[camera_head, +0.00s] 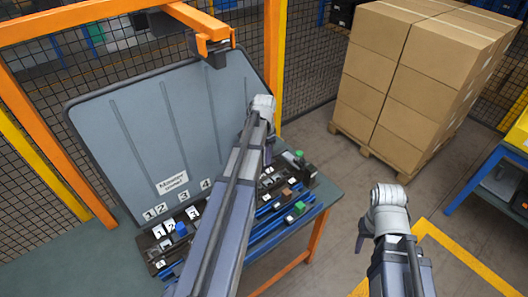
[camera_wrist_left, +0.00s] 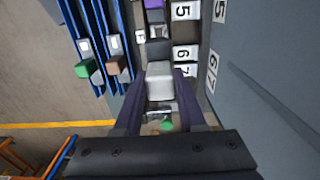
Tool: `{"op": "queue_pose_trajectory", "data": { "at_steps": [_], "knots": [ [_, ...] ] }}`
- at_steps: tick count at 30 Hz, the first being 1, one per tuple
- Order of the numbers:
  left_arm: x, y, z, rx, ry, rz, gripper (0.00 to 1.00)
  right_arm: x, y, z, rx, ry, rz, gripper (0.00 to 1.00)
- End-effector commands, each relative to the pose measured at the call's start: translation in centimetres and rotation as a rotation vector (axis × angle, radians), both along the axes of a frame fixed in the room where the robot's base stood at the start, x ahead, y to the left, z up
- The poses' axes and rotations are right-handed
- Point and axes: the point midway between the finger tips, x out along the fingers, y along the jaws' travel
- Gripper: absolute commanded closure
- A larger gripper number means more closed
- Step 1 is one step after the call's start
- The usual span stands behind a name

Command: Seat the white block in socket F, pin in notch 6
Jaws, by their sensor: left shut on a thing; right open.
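In the left wrist view my left gripper (camera_wrist_left: 160,92) is shut on the white block (camera_wrist_left: 159,78). The block is over the row of dark sockets beside the numbered plates. A tag F (camera_wrist_left: 140,37) shows on the row just above and left of the block. A dark grey piece (camera_wrist_left: 157,49) is directly above the block in the picture. I cannot tell whether the block touches a socket, and its pin and notch 6 are not clear. In the head view the left arm hides part of the row.
Blue rails (camera_wrist_left: 95,45) carry a green block (camera_wrist_left: 84,68) and a brown block (camera_wrist_left: 116,65) beside the row. A purple block (camera_wrist_left: 155,16) sits further along. A grey upright panel (camera_head: 165,130) stands behind the row. Stacked cartons (camera_head: 410,75) stand at right.

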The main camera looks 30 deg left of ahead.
Motion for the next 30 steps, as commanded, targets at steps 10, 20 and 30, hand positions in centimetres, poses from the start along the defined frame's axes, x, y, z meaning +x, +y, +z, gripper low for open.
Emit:
{"op": "queue_pose_trajectory", "data": {
  "at_steps": [10, 20, 30],
  "knots": [
    [-0.1, -0.1, -1.8, 0.0, 0.0, 0.0, 1.0, 0.0, 0.0, -1.8, 0.0, 0.0, -0.001, 0.5],
    [-0.1, -0.1, -5.6, 0.0, 0.0, 0.0, 1.0, 0.0, 0.0, -5.6, 0.0, 0.0, -0.002, 0.5],
    [-0.1, -0.1, -6.6, 0.0, 0.0, 0.0, 1.0, 0.0, 0.0, -6.6, 0.0, 0.0, -0.003, 0.5]
  ]
}}
